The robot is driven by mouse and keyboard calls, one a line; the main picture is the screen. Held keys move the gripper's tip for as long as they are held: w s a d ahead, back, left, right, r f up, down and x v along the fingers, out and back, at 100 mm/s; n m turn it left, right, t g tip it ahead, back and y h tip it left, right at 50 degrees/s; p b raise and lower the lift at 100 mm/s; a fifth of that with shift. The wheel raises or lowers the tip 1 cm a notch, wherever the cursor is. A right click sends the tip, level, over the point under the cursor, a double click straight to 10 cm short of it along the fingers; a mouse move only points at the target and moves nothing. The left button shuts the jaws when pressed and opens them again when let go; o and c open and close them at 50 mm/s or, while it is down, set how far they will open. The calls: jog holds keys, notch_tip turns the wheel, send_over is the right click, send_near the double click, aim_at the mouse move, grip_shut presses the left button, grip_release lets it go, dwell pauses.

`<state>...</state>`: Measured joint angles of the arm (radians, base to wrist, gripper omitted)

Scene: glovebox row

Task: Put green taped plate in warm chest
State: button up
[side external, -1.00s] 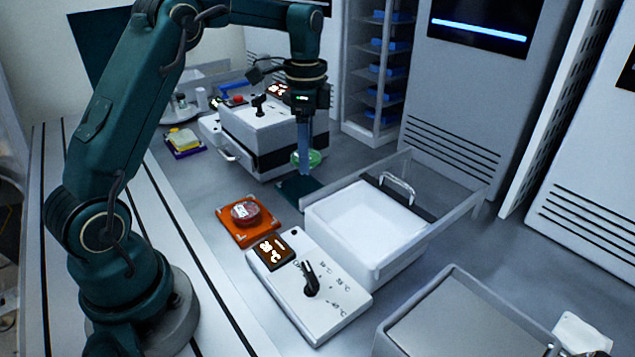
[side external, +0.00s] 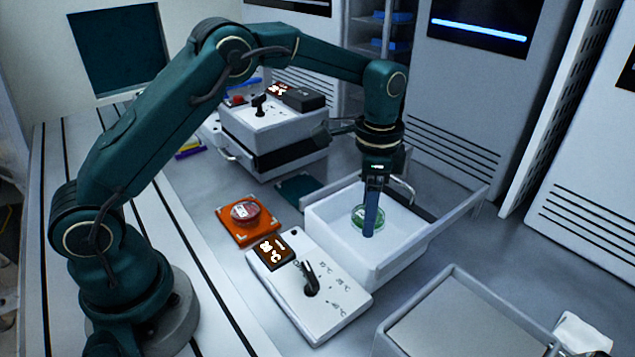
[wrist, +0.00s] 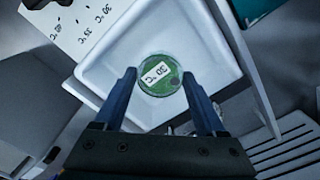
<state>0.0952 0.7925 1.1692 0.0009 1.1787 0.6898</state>
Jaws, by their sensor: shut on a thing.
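The green taped plate (side external: 358,217) is a small round dish with a white label, which reads about 30 °C in the wrist view (wrist: 150,88). My gripper (side external: 371,226) points down and is shut on the plate, with one blue finger at each side. The open white chest drawer (side external: 322,222) lies around and below the plate. The plate is within the drawer's outline; I cannot tell if it touches the floor. The chest's front panel (side external: 330,320) has a lit temperature display (side external: 272,250) and a black lever.
A red dish (side external: 245,212) sits on an orange mat (side external: 236,234). A dark green mat (side external: 297,188) lies empty behind it. A second chest (side external: 275,150) stands shut at the back. A grey bin (side external: 470,318) is at the front right.

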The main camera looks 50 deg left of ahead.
jog(key=shift+f, duration=2)
jog(key=shift+f, duration=0.1)
jog(key=o, duration=1.3)
